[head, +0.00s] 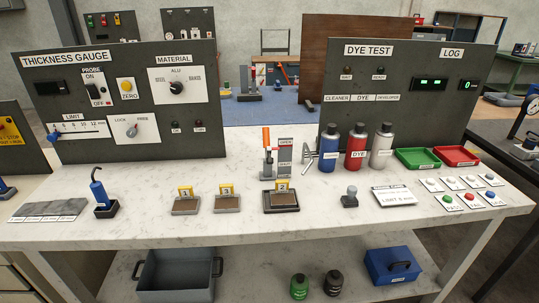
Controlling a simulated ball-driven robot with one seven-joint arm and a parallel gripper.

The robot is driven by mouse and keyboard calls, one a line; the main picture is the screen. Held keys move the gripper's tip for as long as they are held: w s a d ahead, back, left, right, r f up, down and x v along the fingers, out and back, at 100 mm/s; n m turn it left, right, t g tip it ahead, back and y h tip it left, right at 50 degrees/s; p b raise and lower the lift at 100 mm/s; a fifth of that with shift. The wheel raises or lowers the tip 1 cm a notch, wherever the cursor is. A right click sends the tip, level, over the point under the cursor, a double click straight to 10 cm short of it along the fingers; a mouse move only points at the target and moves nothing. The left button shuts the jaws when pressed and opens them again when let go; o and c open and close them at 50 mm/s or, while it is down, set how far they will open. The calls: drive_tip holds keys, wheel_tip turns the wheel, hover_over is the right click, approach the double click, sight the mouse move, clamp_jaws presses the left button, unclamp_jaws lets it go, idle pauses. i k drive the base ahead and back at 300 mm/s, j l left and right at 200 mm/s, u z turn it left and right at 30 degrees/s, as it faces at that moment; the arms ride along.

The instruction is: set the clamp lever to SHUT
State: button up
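The clamp lever (266,138) has an orange handle and stands roughly upright near the middle of the bench, behind the block marked 2. A grey label plate (285,157) stands just right of it; its upper word reads OPEN, and its lower lettering is too small to read surely. The orange handle is at about the height of the word OPEN. The clamp's grey lower part (268,164) sits below the handle. My gripper is not in view.
Blocks 1 (185,205), 3 (227,203) and 2 (281,200) stand in front of the clamp. A blue bottle (329,149) and a metal stand (309,153) are close on its right. The thickness gauge panel (128,135) rises to the left. The front bench strip is clear.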

sight(265, 130)
drive_tip(key=i+j+u, duration=0.45)
drive_tip(key=i+j, duration=0.35)
drive_tip(key=j, duration=0.15)
